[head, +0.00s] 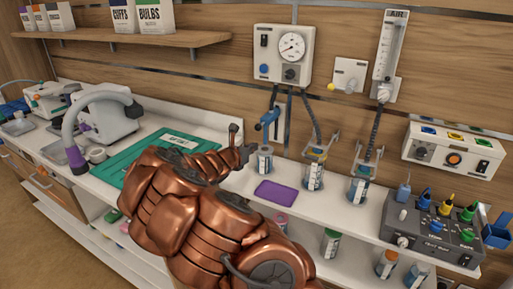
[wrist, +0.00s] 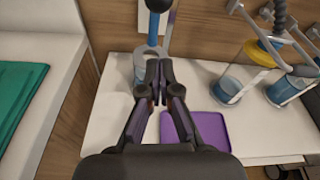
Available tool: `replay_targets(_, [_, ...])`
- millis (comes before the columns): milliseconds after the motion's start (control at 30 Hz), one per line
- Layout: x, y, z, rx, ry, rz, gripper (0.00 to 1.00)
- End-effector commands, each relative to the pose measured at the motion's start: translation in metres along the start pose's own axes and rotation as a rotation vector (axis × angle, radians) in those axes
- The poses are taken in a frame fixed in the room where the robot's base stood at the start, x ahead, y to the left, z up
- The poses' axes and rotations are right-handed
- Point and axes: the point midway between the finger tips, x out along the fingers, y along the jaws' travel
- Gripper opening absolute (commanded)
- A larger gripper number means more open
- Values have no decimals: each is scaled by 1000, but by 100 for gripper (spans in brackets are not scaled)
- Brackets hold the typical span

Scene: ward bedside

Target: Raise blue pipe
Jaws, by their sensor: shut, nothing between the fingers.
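The blue pipe (head: 268,118) hangs upright-to-slanted below the gauge box in the head view, above a clear canister. In the wrist view a blue tube with a dark round top (wrist: 153,30), which looks like the same pipe, stands just beyond my fingertips. Its lower end is near a grey ring-shaped holder (wrist: 140,62). My gripper (wrist: 157,70) is shut and empty, its fingertips pointing toward the pipe's lower end. I cannot tell whether they touch the holder. In the head view my copper-coloured arm hides most of the gripper.
A purple tray (head: 276,192) lies on the white counter, close under my gripper's right side. A green mat (head: 135,160) lies left. A grey console with coloured plugs (head: 435,232) stands far right.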

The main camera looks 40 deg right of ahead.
Motion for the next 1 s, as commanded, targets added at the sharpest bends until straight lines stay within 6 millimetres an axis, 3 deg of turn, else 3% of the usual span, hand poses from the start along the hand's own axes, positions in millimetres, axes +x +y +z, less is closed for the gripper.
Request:
replay_targets(433, [-47,0,0,1,-2,0,0])
replay_targets(1000, [-53,0,-1,0,1,-2,0])
